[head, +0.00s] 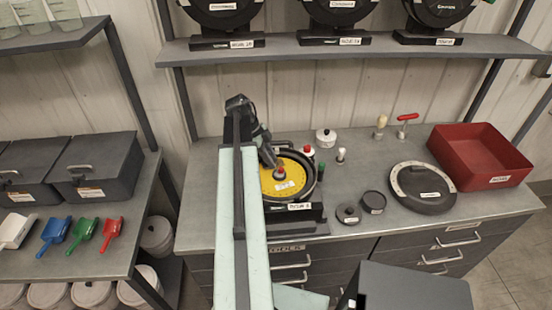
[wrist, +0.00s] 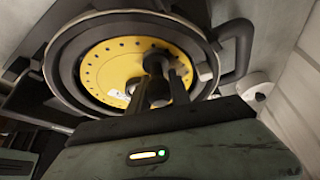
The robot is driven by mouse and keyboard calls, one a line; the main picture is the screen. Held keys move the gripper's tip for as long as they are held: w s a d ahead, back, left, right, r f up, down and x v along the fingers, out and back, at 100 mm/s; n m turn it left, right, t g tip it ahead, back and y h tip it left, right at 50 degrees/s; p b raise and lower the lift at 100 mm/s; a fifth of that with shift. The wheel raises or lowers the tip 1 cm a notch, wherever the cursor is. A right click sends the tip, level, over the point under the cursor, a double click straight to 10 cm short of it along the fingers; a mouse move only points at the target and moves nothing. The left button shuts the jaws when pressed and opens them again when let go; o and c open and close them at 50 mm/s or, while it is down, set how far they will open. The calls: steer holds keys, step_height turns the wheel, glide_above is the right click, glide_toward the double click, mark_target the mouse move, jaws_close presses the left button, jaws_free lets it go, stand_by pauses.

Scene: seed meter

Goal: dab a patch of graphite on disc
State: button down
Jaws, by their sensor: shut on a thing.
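The yellow disc (head: 268,186) lies in the round dark housing of a seed meter (head: 313,199) on the bench. It has a ring of small holes and a white label. My gripper (head: 272,164) reaches down over the disc's middle. In the wrist view my gripper (wrist: 161,88) is shut on a small dark rounded thing (wrist: 157,62), in front of the yellow disc (wrist: 112,72). A red-topped piece (head: 279,171) shows by the fingertips in the head view. I cannot tell whether the held thing touches the disc. No graphite patch can be made out.
A black lid-like disc (head: 423,188) and a red bin (head: 482,157) lie further right. A shelf (head: 340,50) runs above the bench.

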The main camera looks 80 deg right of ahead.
mark_target(266, 166)
steer(key=shift+w+a+f, duration=0.1)
steer(key=shift+w+a, duration=0.9)
steer(key=shift+w, duration=0.25)
steer(key=shift+s+d, duration=1)
steer(key=shift+s, duration=0.3)
steer(key=shift+s+d, duration=1.05)
steer(key=shift+s, duration=0.2)
steer(key=shift+s+d, duration=1)
steer(key=shift+s, duration=0.3)
steer(key=shift+w+a, duration=0.1)
steer(key=shift+w+a, duration=0.95)
steer(key=shift+w, duration=0.3)
